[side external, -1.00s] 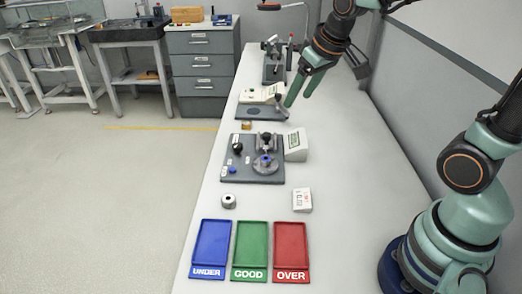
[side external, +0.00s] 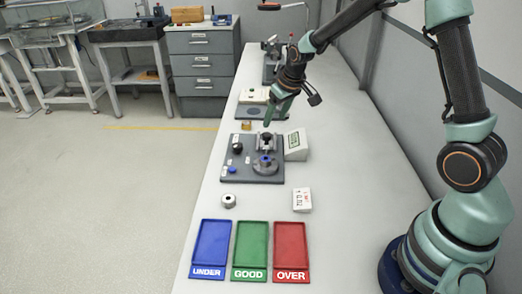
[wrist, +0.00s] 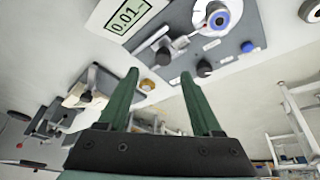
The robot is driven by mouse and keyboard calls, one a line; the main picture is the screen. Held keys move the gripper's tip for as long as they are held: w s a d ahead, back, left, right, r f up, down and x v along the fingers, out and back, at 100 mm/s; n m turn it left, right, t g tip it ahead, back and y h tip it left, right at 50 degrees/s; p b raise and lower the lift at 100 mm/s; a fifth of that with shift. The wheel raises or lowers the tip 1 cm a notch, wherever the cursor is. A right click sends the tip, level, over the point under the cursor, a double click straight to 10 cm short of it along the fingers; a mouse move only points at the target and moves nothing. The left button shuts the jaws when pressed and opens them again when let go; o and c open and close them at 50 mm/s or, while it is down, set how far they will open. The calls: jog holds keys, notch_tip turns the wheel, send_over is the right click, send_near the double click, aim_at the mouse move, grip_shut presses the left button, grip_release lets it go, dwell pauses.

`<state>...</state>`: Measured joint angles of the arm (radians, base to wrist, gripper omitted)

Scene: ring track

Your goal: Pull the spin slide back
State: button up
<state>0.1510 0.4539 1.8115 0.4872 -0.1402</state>
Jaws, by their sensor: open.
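The gauge fixture is a dark grey base plate (side external: 240,168) on the bench, and it shows upside down at the top of the wrist view (wrist: 180,55). A round grey spindle with a blue centre (side external: 265,164) stands on its right. Behind it is a small slide block with a dark knob on top (side external: 266,139), which I take as the spin slide. My gripper (side external: 268,120) is open and empty, its green fingers (wrist: 158,77) pointing down just beyond the block's far side, apart from it. I cannot tell their exact height.
A readout box (side external: 296,144) stands right of the plate. A black knob (side external: 237,147) and blue button (side external: 233,170) are on its left. A grey ring (side external: 228,201), a small card block (side external: 302,200) and blue, green and red trays (side external: 251,274) lie nearer. Another instrument (side external: 262,112) stands behind.

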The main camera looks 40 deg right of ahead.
aim_at(269, 134)
jog(key=x, duration=0.7)
jog(key=shift+w+a+f, duration=0.1)
jog(key=shift+a+f, duration=0.05)
jog(key=shift+a, duration=0.1)
grip_shut()
jog(key=shift+d, duration=0.2)
dwell(0.9)
